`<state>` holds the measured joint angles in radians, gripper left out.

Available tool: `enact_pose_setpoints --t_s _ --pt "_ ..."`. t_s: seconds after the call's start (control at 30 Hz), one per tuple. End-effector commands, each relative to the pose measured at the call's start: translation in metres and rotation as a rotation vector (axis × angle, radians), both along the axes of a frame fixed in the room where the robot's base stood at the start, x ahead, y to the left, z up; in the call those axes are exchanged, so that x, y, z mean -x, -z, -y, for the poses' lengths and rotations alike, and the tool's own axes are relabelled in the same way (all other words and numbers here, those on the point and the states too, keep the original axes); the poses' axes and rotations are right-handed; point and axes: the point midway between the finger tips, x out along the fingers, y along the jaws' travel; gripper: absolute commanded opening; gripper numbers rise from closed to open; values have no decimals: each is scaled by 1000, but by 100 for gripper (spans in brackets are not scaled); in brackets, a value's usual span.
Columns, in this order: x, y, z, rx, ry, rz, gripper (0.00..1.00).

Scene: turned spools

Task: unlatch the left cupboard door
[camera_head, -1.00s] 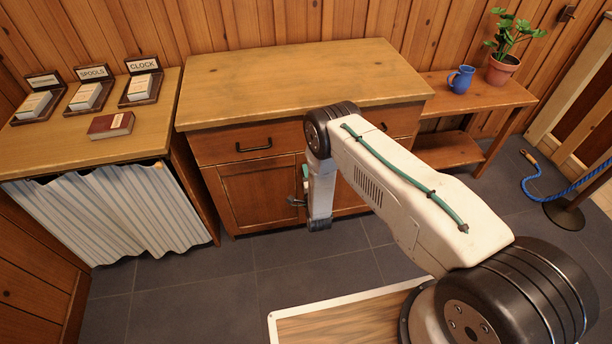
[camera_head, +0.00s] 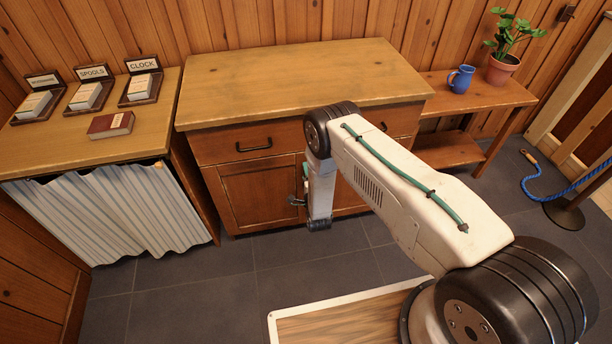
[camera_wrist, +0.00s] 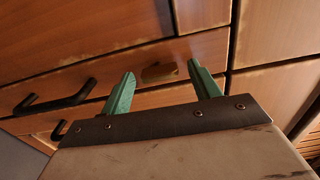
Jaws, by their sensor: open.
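The left cupboard door (camera_head: 258,194) is a wooden panel under the left drawer in the head view, and it looks closed. My gripper (camera_wrist: 161,68) is open, with its two green fingers apart and nothing held between them. In the wrist view a small brass-coloured piece (camera_wrist: 158,72), perhaps the latch, shows on the wood between the fingertips. I cannot tell whether the fingers touch it. In the head view my arm hides the middle of the cupboard front, and only a bit of the gripper shows beside the left door's right edge.
A black handle (camera_head: 254,146) is on the left drawer. The worktop (camera_head: 290,80) above is bare. A curtained counter (camera_head: 60,150) with signs and a red book (camera_head: 111,124) stands left. A low shelf with a blue mug (camera_head: 461,79) and a plant stands right. Floor in front is clear.

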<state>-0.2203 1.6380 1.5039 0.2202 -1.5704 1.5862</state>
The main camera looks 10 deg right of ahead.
Motion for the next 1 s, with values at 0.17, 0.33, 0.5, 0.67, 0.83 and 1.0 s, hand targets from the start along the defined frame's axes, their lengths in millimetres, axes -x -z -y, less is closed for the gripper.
enact_pose_setpoints --t_s 0.17,0.33,0.5,0.67,0.83,1.0 --pt "14 1 0 1 -1 -3 62" --pt "43 1 0 0 -1 -4 62" --pt "68 1 0 1 -1 -3 62" --pt "78 0 0 0 0 -1 62" --pt "78 0 0 0 0 -1 62" --pt "78 0 0 0 0 -1 62"
